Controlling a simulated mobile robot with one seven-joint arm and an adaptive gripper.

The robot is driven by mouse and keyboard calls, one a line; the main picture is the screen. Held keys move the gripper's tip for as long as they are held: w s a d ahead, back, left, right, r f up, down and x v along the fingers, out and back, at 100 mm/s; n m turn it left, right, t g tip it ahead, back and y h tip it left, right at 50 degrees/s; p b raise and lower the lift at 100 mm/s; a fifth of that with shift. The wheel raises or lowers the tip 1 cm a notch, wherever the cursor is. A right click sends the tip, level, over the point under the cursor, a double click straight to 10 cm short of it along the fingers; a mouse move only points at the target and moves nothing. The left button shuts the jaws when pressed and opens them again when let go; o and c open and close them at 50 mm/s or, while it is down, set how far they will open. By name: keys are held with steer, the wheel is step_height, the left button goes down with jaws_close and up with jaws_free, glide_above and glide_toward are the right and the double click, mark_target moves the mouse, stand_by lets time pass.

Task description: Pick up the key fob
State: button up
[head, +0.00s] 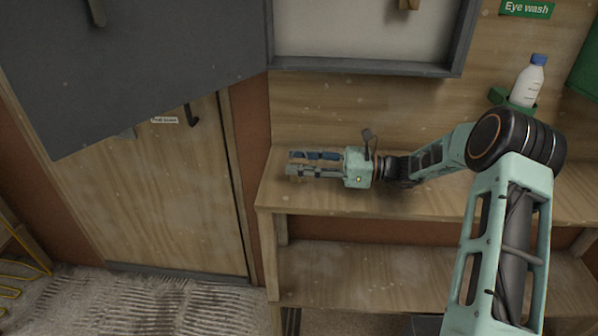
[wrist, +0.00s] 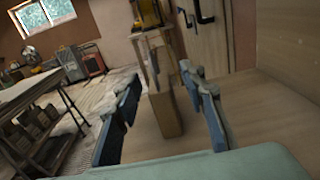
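I cannot make out the key fob for certain in either view. A small brown piece (head: 408,4) shows in the wall cabinet (head: 365,67), cut off by the top edge of the head view; I cannot tell what it is. My gripper (head: 291,164) is low over the left end of the wooden bench (head: 440,203), pointing left, below the cabinet. In the wrist view its two blue-padded fingers (wrist: 160,75) are apart with nothing seen held between them.
A large grey panel (head: 150,60) juts out at upper left, before a wooden door (head: 160,200). A white bottle with a blue cap (head: 527,85) stands in a green holder at right. The bench's lower shelf (head: 370,275) looks clear. A work table (wrist: 60,85) stands farther off.

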jaws_close()
steer(key=shift+r, duration=0.1)
stand_by(0.4)
